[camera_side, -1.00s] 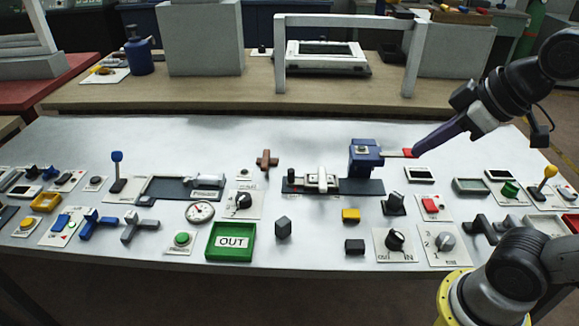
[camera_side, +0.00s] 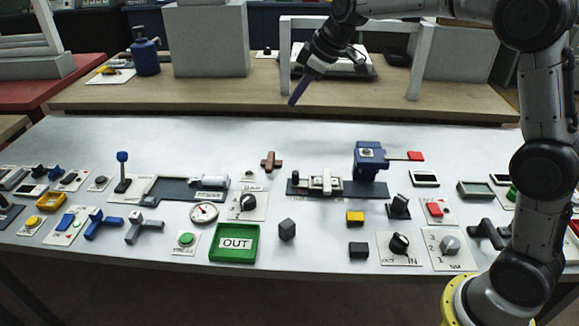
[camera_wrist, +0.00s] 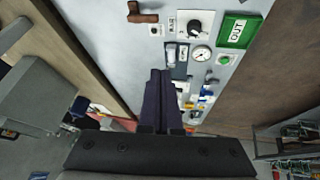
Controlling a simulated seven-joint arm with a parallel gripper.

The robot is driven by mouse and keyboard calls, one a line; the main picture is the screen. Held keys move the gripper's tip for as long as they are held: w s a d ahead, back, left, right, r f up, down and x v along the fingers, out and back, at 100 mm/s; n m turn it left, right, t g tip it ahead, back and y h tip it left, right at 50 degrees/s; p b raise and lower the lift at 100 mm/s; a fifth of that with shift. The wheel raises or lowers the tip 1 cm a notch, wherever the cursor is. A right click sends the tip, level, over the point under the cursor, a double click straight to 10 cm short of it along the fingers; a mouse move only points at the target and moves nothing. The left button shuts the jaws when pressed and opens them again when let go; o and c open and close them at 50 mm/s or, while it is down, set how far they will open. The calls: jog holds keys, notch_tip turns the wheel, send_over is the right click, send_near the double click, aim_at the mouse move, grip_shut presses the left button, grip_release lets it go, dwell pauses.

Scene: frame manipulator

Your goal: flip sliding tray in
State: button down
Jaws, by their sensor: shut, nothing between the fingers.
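My gripper (camera_side: 293,98) has dark purple fingers, shut and empty, high over the back of the grey table. The fingers (camera_wrist: 160,76) also show shut in the wrist view. A dark rail (camera_side: 357,188) with a white carriage (camera_side: 322,182) lies mid-table; a blue block (camera_side: 369,160) stands at its right, with a red-ended lever (camera_side: 413,156) pointing right. Which part is the sliding tray I cannot tell for certain. A black knob (camera_side: 399,243) sits on a white plate marked OUT and IN at the front. My gripper touches none of these.
A green tray with an OUT sign (camera_side: 233,257) is at the front. Left of the rail is another dark track (camera_side: 165,190) with a white cylinder. Many knobs, levers and buttons fill the table. A wooden bench with a white frame (camera_side: 284,55) stands behind.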

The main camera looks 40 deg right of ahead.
jog(key=w+d+f+g, duration=0.1)
jog(key=w+f, duration=0.1)
jog(key=f, duration=0.5)
jog(key=w+f+g, duration=0.1)
jog(key=w+f, duration=0.2)
jog(key=f, duration=0.5)
jog(key=shift+w+d+m, duration=0.2)
jog(key=shift+d+m, duration=0.1)
jog(key=shift+d, duration=0.05)
jog(key=x, duration=1)
jog(key=shift+s+a+f, duration=0.1)
jog(key=shift+a+f, duration=0.05)
jog(key=shift+a, duration=0.05)
jog(key=shift+s+d+r, duration=0.2)
jog(key=shift+s+d, duration=0.5)
jog(key=shift+s, duration=0.3)
jog(key=shift+s+d, duration=0.45)
jog(key=shift+s, duration=0.25)
